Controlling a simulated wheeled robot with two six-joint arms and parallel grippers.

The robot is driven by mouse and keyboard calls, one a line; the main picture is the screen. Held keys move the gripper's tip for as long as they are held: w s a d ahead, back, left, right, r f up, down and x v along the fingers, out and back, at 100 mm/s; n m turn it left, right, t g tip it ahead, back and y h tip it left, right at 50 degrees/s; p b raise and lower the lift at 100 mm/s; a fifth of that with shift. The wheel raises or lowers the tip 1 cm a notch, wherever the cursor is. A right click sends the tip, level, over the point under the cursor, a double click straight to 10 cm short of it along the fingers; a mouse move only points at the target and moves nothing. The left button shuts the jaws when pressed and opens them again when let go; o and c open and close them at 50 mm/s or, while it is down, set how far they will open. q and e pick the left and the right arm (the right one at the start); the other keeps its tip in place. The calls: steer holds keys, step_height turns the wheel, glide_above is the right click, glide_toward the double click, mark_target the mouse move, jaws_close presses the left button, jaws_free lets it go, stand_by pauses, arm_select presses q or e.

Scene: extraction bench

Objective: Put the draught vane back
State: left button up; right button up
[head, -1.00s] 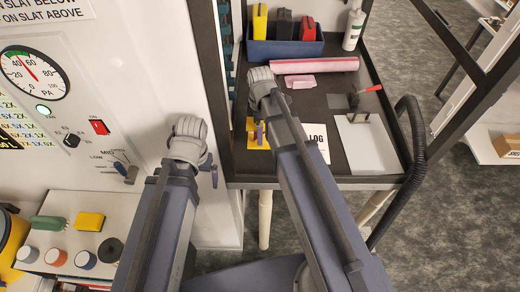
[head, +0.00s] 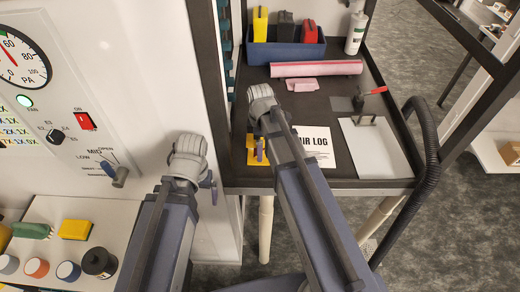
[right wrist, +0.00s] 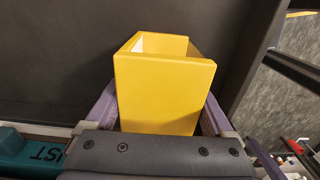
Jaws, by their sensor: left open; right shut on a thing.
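My right gripper (head: 258,150) is over the dark bench top (head: 310,100). It is shut on a yellow open-topped box-like piece (right wrist: 160,95), with a purple finger at each side in the right wrist view. The yellow piece also shows beside the gripper in the head view (head: 251,142). I cannot tell for sure whether it is the draught vane. My left gripper (head: 209,186) is open, in front of the white wall, left of the bench; mostly its wrist and one purple finger show.
A blue bin (head: 287,50) with coloured items and a white bottle (head: 355,32) stand at the back. A pink roll (head: 316,69), an air log sheet (head: 315,148) and a white board (head: 372,147) lie on the bench. A black hose (head: 430,160) runs along its right side.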

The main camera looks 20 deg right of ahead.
steer(key=shift+f, duration=0.1)
steer(key=o, duration=1.4)
steer(key=shift+r, duration=0.2)
step_height(320, 180, up, 12)
steer(key=p, duration=1.2)
